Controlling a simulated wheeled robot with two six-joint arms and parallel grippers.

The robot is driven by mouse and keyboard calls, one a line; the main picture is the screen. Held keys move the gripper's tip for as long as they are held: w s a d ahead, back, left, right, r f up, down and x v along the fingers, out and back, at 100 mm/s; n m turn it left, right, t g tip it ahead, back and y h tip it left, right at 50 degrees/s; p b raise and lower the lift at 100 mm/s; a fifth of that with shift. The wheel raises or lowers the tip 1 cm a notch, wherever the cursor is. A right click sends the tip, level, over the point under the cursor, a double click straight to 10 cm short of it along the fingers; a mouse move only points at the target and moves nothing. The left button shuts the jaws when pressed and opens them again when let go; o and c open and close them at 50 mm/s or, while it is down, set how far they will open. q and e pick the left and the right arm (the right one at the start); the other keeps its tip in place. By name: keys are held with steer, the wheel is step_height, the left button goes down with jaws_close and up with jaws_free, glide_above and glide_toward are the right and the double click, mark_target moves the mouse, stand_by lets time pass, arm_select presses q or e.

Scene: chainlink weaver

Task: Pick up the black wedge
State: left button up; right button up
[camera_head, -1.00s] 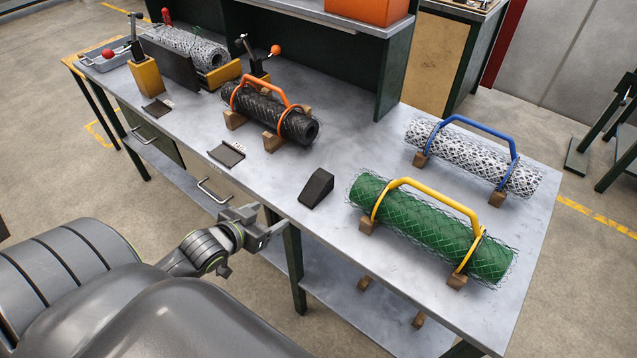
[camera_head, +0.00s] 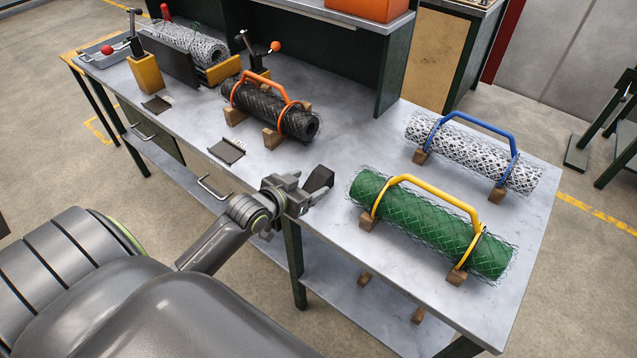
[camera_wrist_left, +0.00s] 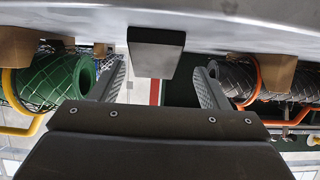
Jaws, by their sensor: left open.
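The black wedge (camera_head: 319,178) sits on the table near its front edge in the head view, partly hidden by my left gripper (camera_head: 300,192). The gripper is open and reaches over the table edge at the wedge's near-left side. In the left wrist view the wedge (camera_wrist_left: 156,48) shows as a dark block between the two open fingers (camera_wrist_left: 160,68), slightly ahead of them. A gap shows on each side, and I cannot tell whether any finger touches it. My right gripper is not in view.
A green mesh roll (camera_head: 425,225) with a yellow handle lies right of the wedge. A black mesh roll (camera_head: 262,108) with an orange handle lies behind left. A white mesh roll (camera_head: 450,147) with a blue handle is farther right. Bare tabletop (camera_head: 345,140) lies behind the wedge.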

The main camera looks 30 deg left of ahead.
mark_target(316, 181)
arm_select(q)
steer(key=shift+d+p+x, duration=0.2)
steer(key=shift+x, duration=1.25)
steer(key=shift+d+p+x, duration=0.15)
steer(key=shift+p+x, duration=0.05)
steer(key=shift+x, duration=1.25)
steer(key=shift+r, duration=0.1)
steer(key=c, duration=1.2)
steer(key=shift+o, duration=0.2)
steer(key=shift+r, duration=0.1)
